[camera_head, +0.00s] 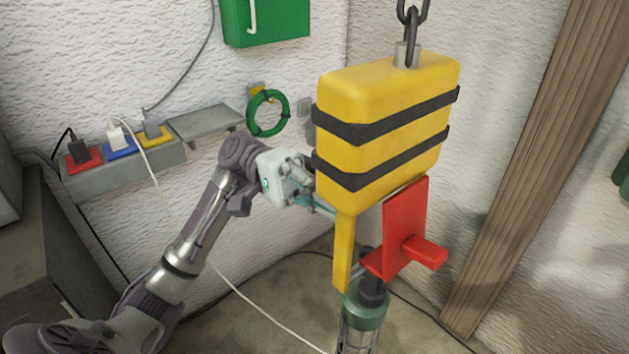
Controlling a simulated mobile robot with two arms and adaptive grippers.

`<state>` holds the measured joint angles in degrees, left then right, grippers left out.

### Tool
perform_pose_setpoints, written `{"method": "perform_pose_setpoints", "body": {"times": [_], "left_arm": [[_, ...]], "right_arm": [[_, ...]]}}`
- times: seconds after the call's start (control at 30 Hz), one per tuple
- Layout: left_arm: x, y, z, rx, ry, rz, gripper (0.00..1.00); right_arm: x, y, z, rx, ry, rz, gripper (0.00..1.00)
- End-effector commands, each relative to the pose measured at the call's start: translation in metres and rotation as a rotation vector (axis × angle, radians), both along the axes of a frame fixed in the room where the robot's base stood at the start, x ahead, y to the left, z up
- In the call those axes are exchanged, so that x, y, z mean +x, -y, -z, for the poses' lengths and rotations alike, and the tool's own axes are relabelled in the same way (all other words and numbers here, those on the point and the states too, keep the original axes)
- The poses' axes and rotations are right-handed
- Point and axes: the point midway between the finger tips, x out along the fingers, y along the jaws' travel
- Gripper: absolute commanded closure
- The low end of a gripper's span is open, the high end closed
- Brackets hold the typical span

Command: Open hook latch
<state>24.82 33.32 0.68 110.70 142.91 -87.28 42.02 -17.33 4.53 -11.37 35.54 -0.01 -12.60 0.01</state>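A yellow hook block (380,120) with two black bands hangs from a dark chain (411,20) right of centre. A narrow yellow prong (343,250) runs down from its lower left. A red latch plate (405,230) with a stubby red tab (425,252) sits under the block's right side. My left gripper (318,205) reaches in from the left, close to the block's lower left edge. Its fingertips are hidden behind the yellow block and prong, so I cannot tell whether they touch anything or are open. My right gripper is not in view.
A cylinder with a green collar (364,308) stands below the latch; its top is partly hidden. A grey wall ledge (125,165) holds coloured plugs, and a white cable (215,268) runs down from it. A wooden post (540,165) stands at right.

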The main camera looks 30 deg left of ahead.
Motion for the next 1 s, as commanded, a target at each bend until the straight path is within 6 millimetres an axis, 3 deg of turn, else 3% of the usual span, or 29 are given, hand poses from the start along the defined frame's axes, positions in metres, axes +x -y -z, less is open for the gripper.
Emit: {"method": "perform_pose_setpoints", "body": {"times": [0.2,0.4,0.87,1.0], "left_arm": [[-0.016,0.042,-0.012,-0.001,0.000,0.002,1.00],[-0.024,0.065,-0.015,-0.001,0.000,0.000,1.00],[-0.026,0.072,-0.014,0.000,-0.001,-0.001,1.00],[-0.030,0.082,-0.009,0.001,0.003,0.001,1.00]], "right_arm": [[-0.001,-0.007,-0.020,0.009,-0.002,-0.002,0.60],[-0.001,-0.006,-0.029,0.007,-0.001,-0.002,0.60],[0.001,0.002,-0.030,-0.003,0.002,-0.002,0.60],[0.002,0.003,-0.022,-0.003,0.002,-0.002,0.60]]}}
